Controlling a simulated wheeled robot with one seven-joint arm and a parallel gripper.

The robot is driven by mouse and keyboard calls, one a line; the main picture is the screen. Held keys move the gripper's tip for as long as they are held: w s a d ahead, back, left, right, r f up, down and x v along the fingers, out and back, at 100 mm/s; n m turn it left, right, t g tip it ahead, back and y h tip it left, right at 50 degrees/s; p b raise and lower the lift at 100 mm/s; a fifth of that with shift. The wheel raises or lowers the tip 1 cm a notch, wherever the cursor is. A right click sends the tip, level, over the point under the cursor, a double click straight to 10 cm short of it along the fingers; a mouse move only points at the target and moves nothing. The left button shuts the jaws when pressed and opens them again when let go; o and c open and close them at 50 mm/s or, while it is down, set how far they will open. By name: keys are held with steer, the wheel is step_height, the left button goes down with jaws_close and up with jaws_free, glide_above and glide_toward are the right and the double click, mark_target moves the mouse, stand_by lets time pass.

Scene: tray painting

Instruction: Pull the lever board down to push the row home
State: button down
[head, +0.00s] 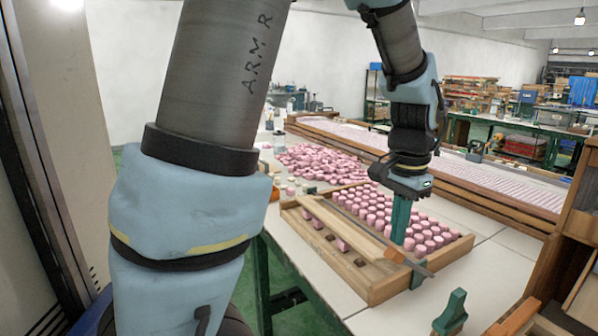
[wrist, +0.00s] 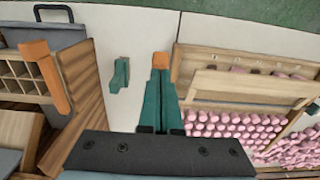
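The shallow wooden tray (head: 372,292) stands on the white table and holds rows of pink pieces (head: 376,208). The pale lever board (head: 350,228) lies lengthwise over the tray, on the near side of the packed rows; its plank also shows in the wrist view (wrist: 250,87). An orange handle (head: 395,254) is at its right end and shows at my fingertips in the wrist view (wrist: 161,60). My gripper (head: 401,236) points down with its green fingers (wrist: 161,90) close together on this handle. The fingers hide part of the contact.
A few pieces (head: 342,243) sit in the near strip of the tray. A loose pink heap (head: 325,160) lies behind it. A green bracket (head: 450,312) stands on the table to the right. Wooden racks (head: 575,230) stand at the far right. Bare table lies between.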

steer(key=shift+f, duration=0.2)
stand_by(0.5)
steer(key=shift+f+b, duration=0.9)
steer(key=shift+f, duration=0.3)
steer(key=shift+r, duration=0.1)
step_height(320, 180, up, 7)
steer(key=p, duration=0.6)
steer(key=shift+p, duration=0.3)
